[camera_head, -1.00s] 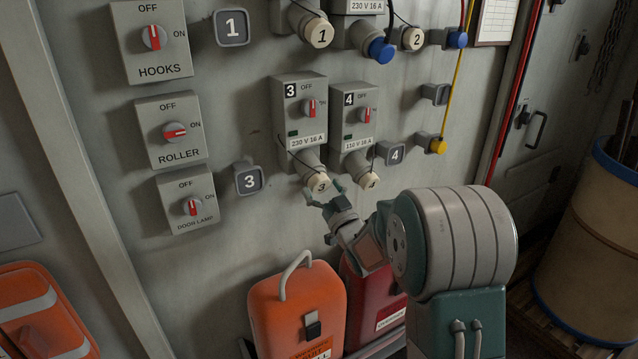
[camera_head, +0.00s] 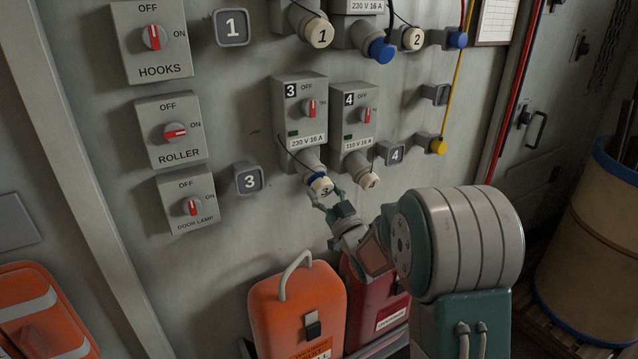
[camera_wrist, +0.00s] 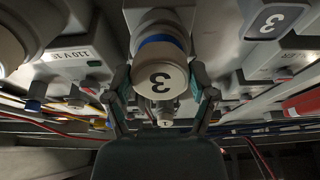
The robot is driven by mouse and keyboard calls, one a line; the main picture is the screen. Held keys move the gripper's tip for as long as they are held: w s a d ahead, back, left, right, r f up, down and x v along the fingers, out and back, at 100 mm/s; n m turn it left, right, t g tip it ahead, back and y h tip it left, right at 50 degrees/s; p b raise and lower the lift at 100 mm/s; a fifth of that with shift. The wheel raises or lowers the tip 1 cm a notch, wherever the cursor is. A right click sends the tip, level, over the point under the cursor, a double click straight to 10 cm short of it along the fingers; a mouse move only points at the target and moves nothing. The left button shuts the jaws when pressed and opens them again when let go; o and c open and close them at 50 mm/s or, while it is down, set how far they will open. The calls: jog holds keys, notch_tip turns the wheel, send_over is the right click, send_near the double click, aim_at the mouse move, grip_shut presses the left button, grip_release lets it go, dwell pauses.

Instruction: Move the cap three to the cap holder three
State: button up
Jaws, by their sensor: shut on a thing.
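Cap three (camera_head: 320,186) is a cream disc marked 3, at the lower end of the grey socket body (camera_head: 308,160) under the 230 V switch box 3. My gripper (camera_head: 327,195) is shut on its rim from below, with a finger on each side. In the wrist view the cap (camera_wrist: 162,84) faces me between the two fingertips (camera_wrist: 160,79), with a blue ring behind it. I cannot tell whether cap and socket still touch. Cap holder three (camera_head: 249,179), a dark square plate marked 3, is on the wall to the left; it also shows in the wrist view (camera_wrist: 275,18).
Cap four (camera_head: 371,182) is close on the right, with holder four (camera_head: 395,154) above it. The door lamp switch (camera_head: 190,205) is left of holder three. An orange canister (camera_head: 297,310) and a red one (camera_head: 385,305) stand below. Bare wall lies between holder and socket.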

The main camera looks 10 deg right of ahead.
jog(key=shift+v, duration=2.3)
jog(key=g+h, duration=0.1)
jog(key=g, duration=0.3)
send_near(250, 182)
jog(key=shift+x, duration=3.05)
jog(key=shift+w+a+f, duration=0.15)
jog(key=shift+a, duration=0.05)
jog(key=shift+d, duration=0.1)
jog(key=shift+w, duration=0.45)
